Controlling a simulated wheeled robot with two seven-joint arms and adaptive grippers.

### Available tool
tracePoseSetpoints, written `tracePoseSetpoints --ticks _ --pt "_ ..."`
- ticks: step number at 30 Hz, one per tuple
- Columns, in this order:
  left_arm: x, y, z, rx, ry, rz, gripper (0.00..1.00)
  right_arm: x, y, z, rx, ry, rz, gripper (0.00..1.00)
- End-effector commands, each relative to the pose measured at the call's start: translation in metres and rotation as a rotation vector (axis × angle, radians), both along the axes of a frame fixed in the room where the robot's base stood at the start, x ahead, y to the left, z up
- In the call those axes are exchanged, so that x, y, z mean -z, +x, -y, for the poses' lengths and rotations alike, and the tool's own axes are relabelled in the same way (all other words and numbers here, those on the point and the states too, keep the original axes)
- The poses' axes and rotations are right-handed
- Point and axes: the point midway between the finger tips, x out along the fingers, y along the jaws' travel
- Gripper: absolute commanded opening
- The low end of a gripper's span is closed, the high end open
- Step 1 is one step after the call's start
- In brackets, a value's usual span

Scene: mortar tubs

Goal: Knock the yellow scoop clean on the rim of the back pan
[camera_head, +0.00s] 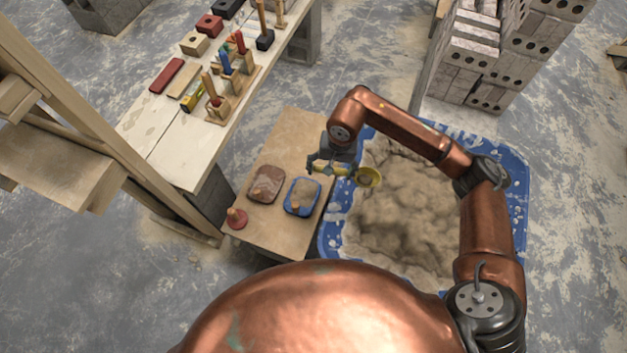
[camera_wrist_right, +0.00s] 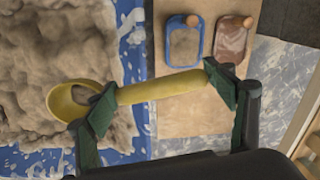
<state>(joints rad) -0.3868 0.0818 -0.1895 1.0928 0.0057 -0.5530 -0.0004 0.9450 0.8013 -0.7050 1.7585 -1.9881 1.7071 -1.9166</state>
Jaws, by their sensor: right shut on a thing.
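My right gripper (camera_head: 328,166) is shut on the handle of the yellow scoop (camera_head: 368,177). In the right wrist view, the gripper (camera_wrist_right: 160,92) holds the handle, and the scoop's bowl (camera_wrist_right: 58,103) shows at the left with some greyish-brown stuff inside. The bowl is over the edge of the mortar tub. Two small pans stand on the wooden board: a reddish-brown one (camera_head: 254,194), farther left, and a blue one (camera_head: 289,208), nearer the tub. In the wrist view both the blue pan (camera_wrist_right: 169,52) and the brown pan (camera_wrist_right: 218,52) are clear of the scoop. My left gripper is out of view.
The blue mortar tub (camera_head: 517,172) holds a heap of sandy mortar (camera_head: 405,210). A workbench (camera_head: 160,130) with tools is at left; stacked blocks (camera_head: 470,60) stand behind the tub.

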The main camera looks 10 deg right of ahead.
Motion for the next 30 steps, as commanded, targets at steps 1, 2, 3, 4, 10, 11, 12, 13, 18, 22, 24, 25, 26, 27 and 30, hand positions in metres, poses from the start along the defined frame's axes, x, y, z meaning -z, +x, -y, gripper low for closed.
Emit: tracePoseSetpoints --ticks 1,2,3,4,10,11,12,13,18,22,24,25,26,27,30 --pt "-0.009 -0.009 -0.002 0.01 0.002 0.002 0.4 -0.007 -0.001 -0.01 0.043 0.016 0.002 0.23" --pt "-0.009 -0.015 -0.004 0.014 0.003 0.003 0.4 -0.002 0.001 -0.015 0.069 0.023 0.003 0.23" --pt "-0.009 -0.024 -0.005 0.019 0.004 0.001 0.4 0.004 0.003 -0.022 0.102 0.032 0.005 0.23" --pt "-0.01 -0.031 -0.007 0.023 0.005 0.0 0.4 0.009 0.003 -0.027 0.122 0.038 0.006 0.23" --pt "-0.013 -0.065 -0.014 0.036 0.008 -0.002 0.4 0.034 0.003 -0.051 0.22 0.062 0.016 0.23" --pt "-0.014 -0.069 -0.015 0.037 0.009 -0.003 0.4 0.036 0.002 -0.053 0.228 0.064 0.018 0.23" --pt "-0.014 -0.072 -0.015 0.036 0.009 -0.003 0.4 0.039 0.002 -0.056 0.236 0.067 0.019 0.23" --pt "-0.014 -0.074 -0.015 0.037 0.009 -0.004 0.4 0.041 0.002 -0.056 0.242 0.067 0.021 0.23" --pt "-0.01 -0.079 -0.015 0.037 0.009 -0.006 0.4 0.05 0.001 -0.058 0.249 0.068 0.02 0.23" --pt "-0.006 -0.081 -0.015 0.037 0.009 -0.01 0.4 0.059 0.001 -0.059 0.247 0.069 0.02 0.23" --pt "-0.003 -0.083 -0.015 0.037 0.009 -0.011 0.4 0.065 0.001 -0.058 0.247 0.068 0.02 0.23" --pt "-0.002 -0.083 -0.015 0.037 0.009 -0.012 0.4 0.068 0.001 -0.058 0.248 0.069 0.019 0.23" --pt "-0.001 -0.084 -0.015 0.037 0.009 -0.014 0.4 0.071 0.001 -0.058 0.248 0.069 0.019 0.23" --pt "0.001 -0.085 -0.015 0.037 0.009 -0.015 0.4 0.075 0.001 -0.058 0.248 0.069 0.018 0.23" --pt "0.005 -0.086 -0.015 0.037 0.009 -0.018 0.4 0.083 0.001 -0.059 0.247 0.069 0.02 0.23"
